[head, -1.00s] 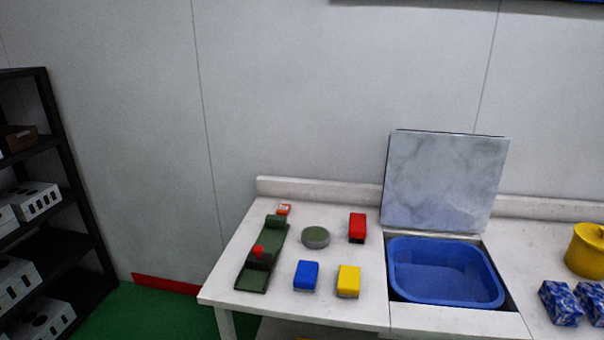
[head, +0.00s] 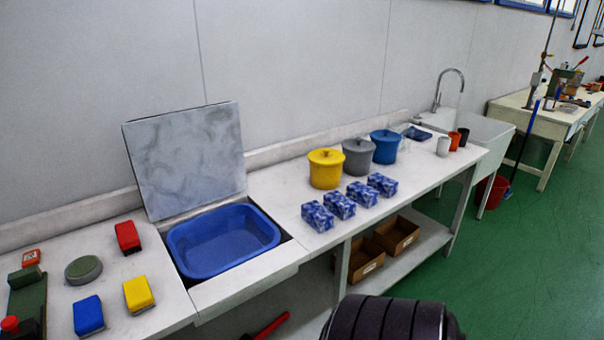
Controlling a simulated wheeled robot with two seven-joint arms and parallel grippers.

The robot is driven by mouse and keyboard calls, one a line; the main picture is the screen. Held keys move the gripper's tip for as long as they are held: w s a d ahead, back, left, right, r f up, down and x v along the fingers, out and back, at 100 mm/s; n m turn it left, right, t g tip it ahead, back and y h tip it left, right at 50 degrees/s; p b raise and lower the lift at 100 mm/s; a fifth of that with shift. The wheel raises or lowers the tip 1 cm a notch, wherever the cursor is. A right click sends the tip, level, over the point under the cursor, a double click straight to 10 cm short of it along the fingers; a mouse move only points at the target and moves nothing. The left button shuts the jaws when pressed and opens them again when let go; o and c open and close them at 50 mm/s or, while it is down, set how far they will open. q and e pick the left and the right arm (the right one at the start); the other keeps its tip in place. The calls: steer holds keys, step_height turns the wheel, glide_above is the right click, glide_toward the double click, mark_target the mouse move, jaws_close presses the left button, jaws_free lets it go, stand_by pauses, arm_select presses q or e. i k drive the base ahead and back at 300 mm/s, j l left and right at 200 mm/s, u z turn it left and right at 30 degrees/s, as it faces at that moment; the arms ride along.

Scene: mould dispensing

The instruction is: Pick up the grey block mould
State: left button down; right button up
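I see no grey block mould for certain in the current head view. The rack with light grey blocks that have dark round holes is out of the picture now. Neither of my grippers shows. A dark ribbed rounded part at the bottom edge looks like part of my own arm, with no fingers visible.
The white bench (head: 285,193) holds a blue basin (head: 222,242) under a raised lid (head: 185,158), red (head: 127,236), blue (head: 88,315) and yellow (head: 139,294) blocks, lidded yellow (head: 325,169), grey (head: 357,157) and blue (head: 384,147) pots, and several patterned boxes. Green floor (head: 470,270) is clear at right.

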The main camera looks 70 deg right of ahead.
mark_target(319, 218)
steer(key=z, duration=2.25)
